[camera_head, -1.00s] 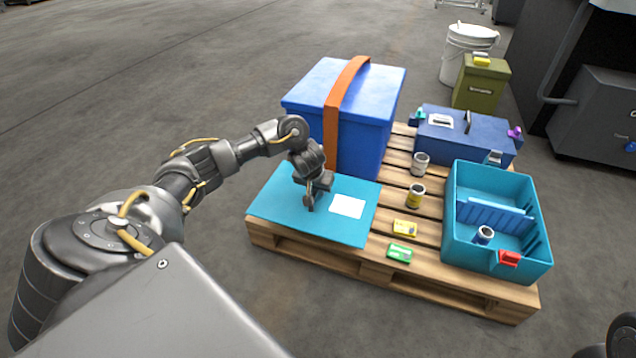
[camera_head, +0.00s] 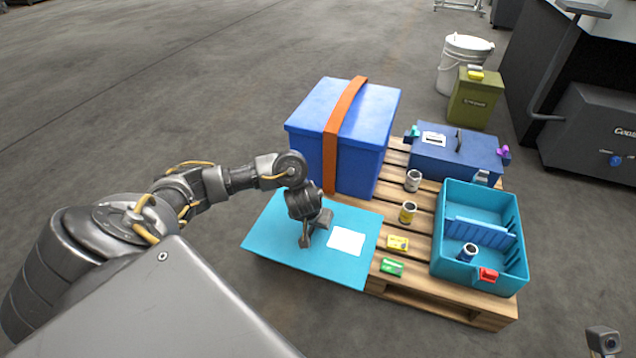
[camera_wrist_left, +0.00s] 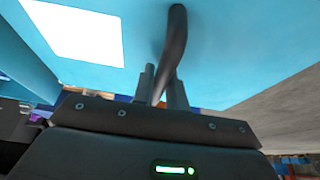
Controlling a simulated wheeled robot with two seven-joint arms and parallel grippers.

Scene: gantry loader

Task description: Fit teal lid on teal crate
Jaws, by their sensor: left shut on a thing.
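The teal lid (camera_head: 275,232) is a flat panel with a white label (camera_head: 346,240). It is over the left end of the pallet, hangs past its edge and looks raised. My left gripper (camera_head: 308,238) is shut on the lid's dark handle, which shows as a curved bar in the left wrist view (camera_wrist_left: 176,42). The teal crate (camera_head: 478,272) stands open on the pallet's right side, apart from the lid. Inside it are a blue divider (camera_head: 480,238) and a small dark blue can (camera_head: 467,253). My right gripper is out of view.
A tall blue box (camera_head: 310,150) with an orange strap stands behind the lid. A blue case (camera_head: 455,155) is behind the crate.

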